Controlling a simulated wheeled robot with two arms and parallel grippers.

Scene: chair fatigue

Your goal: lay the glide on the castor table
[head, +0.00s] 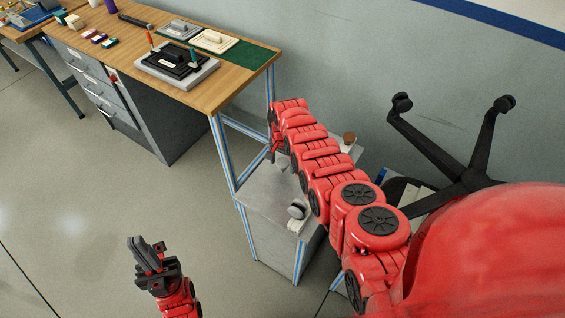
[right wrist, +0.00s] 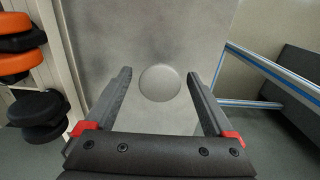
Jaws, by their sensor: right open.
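The castor table (head: 262,190) is the low grey-topped table at the middle of the head view. My right arm reaches over it, and my right gripper (head: 272,150) is near its far left edge, mostly hidden by the arm. In the right wrist view my right gripper (right wrist: 165,95) is open. A pale round disc, seemingly the glide (right wrist: 160,83), lies between and just beyond its fingertips, over a grey surface; I see no finger touching it. My left gripper (head: 150,260) is away from the table at lower left, above the floor; its finger gap is unclear.
A grey castor (head: 297,210) and a brown round piece (head: 349,138) are on the table. A wooden workbench (head: 215,95) stands behind left. An upturned black chair base (head: 465,178) is at right. Orange and black rounded things (right wrist: 20,65) show left in the wrist view.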

